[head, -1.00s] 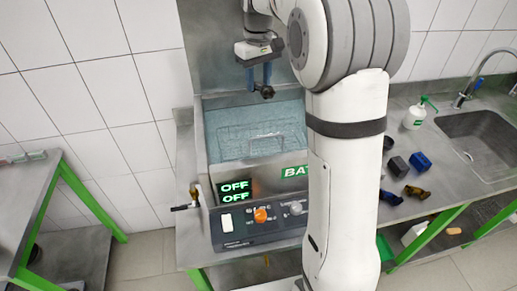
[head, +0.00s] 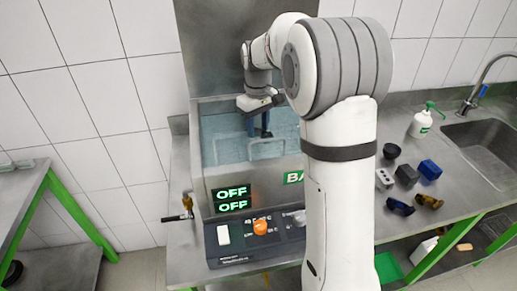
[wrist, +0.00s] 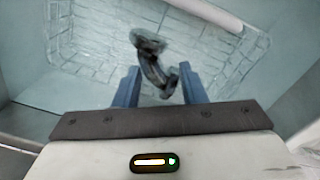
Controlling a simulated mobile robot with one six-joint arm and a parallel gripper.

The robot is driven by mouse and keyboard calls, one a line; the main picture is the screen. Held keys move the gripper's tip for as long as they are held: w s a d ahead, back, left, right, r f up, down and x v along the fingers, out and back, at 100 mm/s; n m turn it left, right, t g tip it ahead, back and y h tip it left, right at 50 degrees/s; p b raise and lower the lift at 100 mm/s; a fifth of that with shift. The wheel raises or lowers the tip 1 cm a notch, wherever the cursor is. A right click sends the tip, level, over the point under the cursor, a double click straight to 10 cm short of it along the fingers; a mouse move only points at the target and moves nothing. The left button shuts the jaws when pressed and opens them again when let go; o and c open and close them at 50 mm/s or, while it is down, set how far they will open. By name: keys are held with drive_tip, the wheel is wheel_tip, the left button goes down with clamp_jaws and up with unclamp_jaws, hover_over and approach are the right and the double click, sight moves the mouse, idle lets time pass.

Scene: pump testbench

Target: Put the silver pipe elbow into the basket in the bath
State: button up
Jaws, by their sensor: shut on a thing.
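The dark metallic pipe elbow (wrist: 154,68) is between the blue fingers of my gripper (wrist: 159,88) in the wrist view, and they are shut on it. In the head view my gripper (head: 259,126) points down inside the bath opening; the elbow is hard to make out there. The wire basket (wrist: 92,50) lies below the elbow in the wrist view. Its handle (head: 222,143) shows in the head view. The bath (head: 204,125) is a metal tank. I cannot tell whether the elbow touches the basket.
The bath's control panel (head: 240,245) has an orange knob and a display (head: 233,199) reading OFF twice. On the counter at right are a blue block (head: 430,169), a dark block (head: 407,175), a dark blue elbow (head: 400,206), a brass elbow (head: 429,201) and a sink (head: 487,140).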

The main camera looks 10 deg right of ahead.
sight(258, 137)
drive_tip(key=shift+f+p, duration=0.35)
drive_tip(key=shift+f, duration=3.15)
drive_tip(key=shift+f, duration=0.2)
drive_tip(key=o, duration=1.1)
drive_tip(key=shift+c, duration=0.2)
drive_tip(key=shift+r, duration=0.1)
wheel_tip(258, 137, up, 12)
drive_tip(key=shift+r+b, duration=0.1)
drive_tip(key=shift+b, duration=0.35)
